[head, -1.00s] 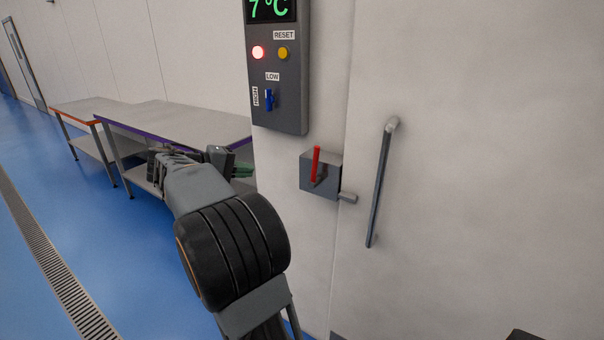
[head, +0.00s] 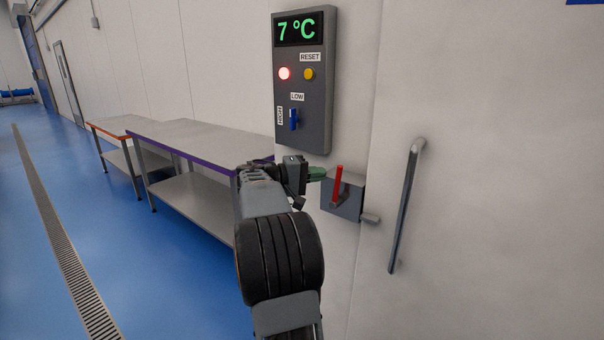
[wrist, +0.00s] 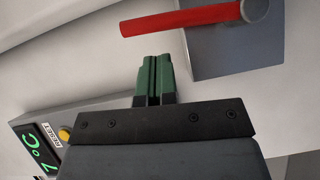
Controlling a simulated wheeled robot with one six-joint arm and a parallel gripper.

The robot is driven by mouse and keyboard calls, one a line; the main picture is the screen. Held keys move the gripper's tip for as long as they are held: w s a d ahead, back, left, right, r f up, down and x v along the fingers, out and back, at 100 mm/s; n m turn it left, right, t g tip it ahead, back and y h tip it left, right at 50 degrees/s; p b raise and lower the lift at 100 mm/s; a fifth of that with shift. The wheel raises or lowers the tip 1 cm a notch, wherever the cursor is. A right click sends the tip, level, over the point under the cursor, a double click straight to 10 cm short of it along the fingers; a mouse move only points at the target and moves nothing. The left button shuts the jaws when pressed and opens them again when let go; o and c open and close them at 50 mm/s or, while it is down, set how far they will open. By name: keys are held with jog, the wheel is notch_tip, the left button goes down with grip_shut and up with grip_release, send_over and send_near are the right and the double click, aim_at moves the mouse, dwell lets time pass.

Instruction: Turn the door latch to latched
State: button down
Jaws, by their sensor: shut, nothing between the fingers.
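The door latch is a grey box (head: 350,207) on the wall beside the door, with a red lever (head: 339,186) that stands nearly upright in the head view. A short grey bolt (head: 371,219) sticks out from the box toward the door. In the wrist view the red lever (wrist: 185,20) lies across the top, in front of the grey box (wrist: 240,50). My gripper (head: 322,174) is just left of the lever, apart from it. Its green fingers (wrist: 154,60) are together with nothing between them, pointing toward the lever.
A grey control panel (head: 302,120) with a 7 °C display, two lights and a blue switch is above my gripper. The door (head: 490,200) has a long vertical handle (head: 403,210) to the right. Metal tables (head: 195,138) stand along the wall at left. The blue floor (head: 150,260) is open.

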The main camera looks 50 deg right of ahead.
aim_at(339, 185)
jog(key=shift+s+d+f, duration=0.1)
jog(key=shift+s+d, duration=0.05)
jog(key=shift+s, duration=0.9)
jog(key=shift+s, duration=0.1)
jog(key=shift+s+m+b, duration=0.2)
jog(key=shift+m+b, duration=0.1)
jog(key=shift+b, duration=0.2)
